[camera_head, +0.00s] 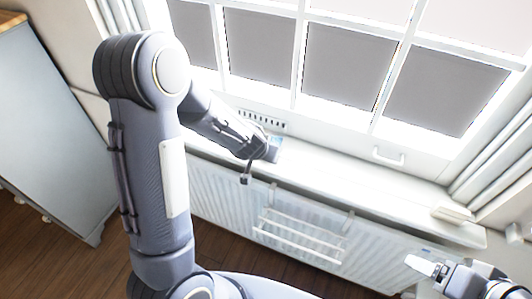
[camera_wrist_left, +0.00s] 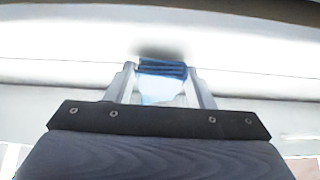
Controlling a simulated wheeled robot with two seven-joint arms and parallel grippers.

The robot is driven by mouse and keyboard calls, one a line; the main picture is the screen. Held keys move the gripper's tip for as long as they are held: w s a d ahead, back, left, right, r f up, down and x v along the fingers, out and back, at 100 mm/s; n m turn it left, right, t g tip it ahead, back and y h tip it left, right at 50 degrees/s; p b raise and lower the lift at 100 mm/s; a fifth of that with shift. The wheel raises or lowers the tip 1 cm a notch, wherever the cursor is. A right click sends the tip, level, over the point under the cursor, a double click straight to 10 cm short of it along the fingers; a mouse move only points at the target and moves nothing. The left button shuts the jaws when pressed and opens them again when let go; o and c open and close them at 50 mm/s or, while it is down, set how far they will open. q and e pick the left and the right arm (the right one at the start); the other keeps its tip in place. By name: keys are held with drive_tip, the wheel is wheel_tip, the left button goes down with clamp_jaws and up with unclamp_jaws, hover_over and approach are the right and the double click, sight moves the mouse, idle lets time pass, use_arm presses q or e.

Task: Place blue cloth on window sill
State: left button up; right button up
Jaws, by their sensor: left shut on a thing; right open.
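The blue cloth (camera_wrist_left: 162,70) is a small folded blue bundle between the fingers of my left gripper (camera_wrist_left: 163,82), which is shut on it. In the head view only a bit of the cloth (camera_head: 277,141) shows, and my arm hides most of it. The left gripper (camera_head: 271,150) is at the white window sill (camera_head: 350,181), close to the window wall. In the wrist view the sill (camera_wrist_left: 60,72) lies beyond the cloth; I cannot tell whether the cloth touches it. My right gripper (camera_head: 420,260) is open and empty at the lower right, away from the sill.
A white radiator (camera_head: 225,200) with a rail rack (camera_head: 300,235) is below the sill. A small pale block (camera_head: 452,213) lies at the sill's right end. The middle of the sill is clear. A grey cabinet (camera_head: 50,130) stands at the left. Curtains hang at both sides.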

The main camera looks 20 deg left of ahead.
use_arm(q)
drive_tip(key=shift+f+b, duration=0.35)
drive_tip(key=o, duration=1)
drive_tip(key=shift+s, duration=0.1)
drive_tip(key=shift+c, duration=0.2)
drive_tip(key=shift+d, duration=0.1)
drive_tip(key=shift+s, duration=0.1)
